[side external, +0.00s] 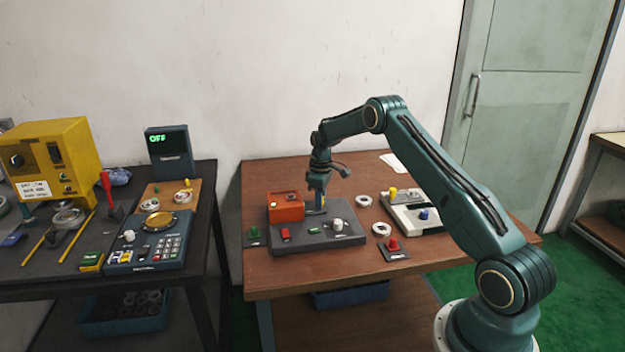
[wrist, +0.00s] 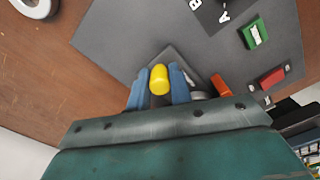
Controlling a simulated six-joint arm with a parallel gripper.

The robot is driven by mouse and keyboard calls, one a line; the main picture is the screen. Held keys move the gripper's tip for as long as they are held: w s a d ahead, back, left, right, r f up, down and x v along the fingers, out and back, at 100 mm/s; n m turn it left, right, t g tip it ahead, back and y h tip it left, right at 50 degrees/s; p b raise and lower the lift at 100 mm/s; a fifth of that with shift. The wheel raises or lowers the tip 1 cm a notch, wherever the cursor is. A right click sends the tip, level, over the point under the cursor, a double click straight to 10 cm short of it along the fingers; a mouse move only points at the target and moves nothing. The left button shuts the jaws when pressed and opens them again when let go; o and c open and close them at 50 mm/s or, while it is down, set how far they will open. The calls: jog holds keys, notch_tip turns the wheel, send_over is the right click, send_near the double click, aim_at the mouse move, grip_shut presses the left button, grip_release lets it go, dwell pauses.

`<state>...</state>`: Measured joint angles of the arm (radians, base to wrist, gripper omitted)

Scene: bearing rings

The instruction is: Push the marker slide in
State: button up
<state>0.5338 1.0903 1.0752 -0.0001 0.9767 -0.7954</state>
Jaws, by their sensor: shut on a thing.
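My gripper (side external: 319,205) is lowered over the back of the dark grey panel (side external: 345,240), just right of the orange box (side external: 285,207). In the wrist view, the blue fingers of my gripper (wrist: 159,90) are shut on a yellow rounded knob (wrist: 159,78), one finger on each side. The knob seems to be the handle of the marker slide. A grey raised piece (wrist: 178,58) shows just beyond it on the panel. The slide's lower part and track are hidden by the fingers and knob, so I cannot tell how far in it sits.
The panel also carries a red block (side external: 285,234), a green block (side external: 314,231) and a white knob (side external: 337,225).

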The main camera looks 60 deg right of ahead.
aim_at(311, 208)
jog(key=shift+w+a+r, duration=0.1)
jog(key=shift+w+a, duration=0.75)
jog(key=shift+w, duration=0.05)
jog(key=shift+w+a, duration=0.25)
jog(key=shift+a, duration=0.05)
jog(key=shift+o, duration=0.2)
jog(key=o, duration=0.6)
jog(key=shift+o, duration=0.2)
jog(key=shift+s, duration=0.1)
jog(key=shift+d, duration=0.1)
jog(key=shift+r, duration=0.1)
